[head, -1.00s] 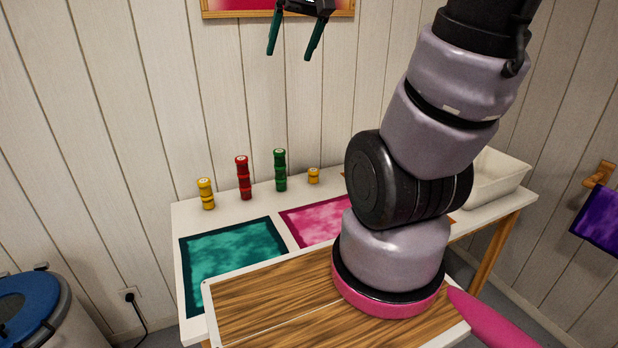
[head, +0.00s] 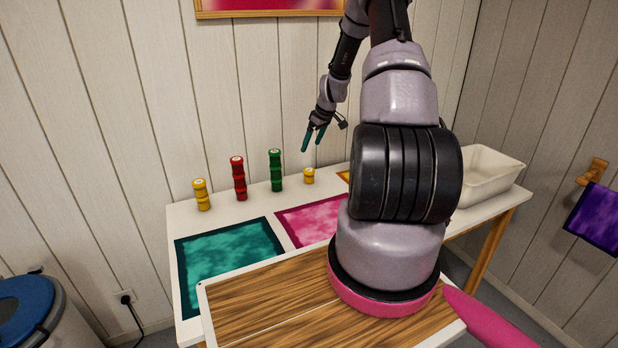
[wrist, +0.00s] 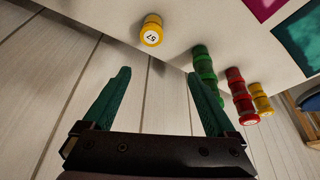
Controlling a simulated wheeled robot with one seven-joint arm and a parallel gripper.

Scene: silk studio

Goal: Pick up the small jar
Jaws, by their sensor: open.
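A small yellow jar (head: 309,176) stands alone near the back edge of the white table (head: 258,207). In the wrist view the jar (wrist: 152,31) shows a white lid marked 57. My gripper (head: 311,146) is open and empty, its green fingers pointing down just above and behind the jar in the head view. In the wrist view the jar lies beyond the fingertips (wrist: 158,74), roughly in line with the gap between them and clear of both.
To the jar's left stand a tall green stack (head: 276,170), a red stack (head: 239,179) and a shorter yellow stack (head: 202,195). Pink (head: 312,219) and teal (head: 230,260) cloths lie in front. A white bin (head: 487,177) stands right. The panelled wall (head: 240,80) is close behind.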

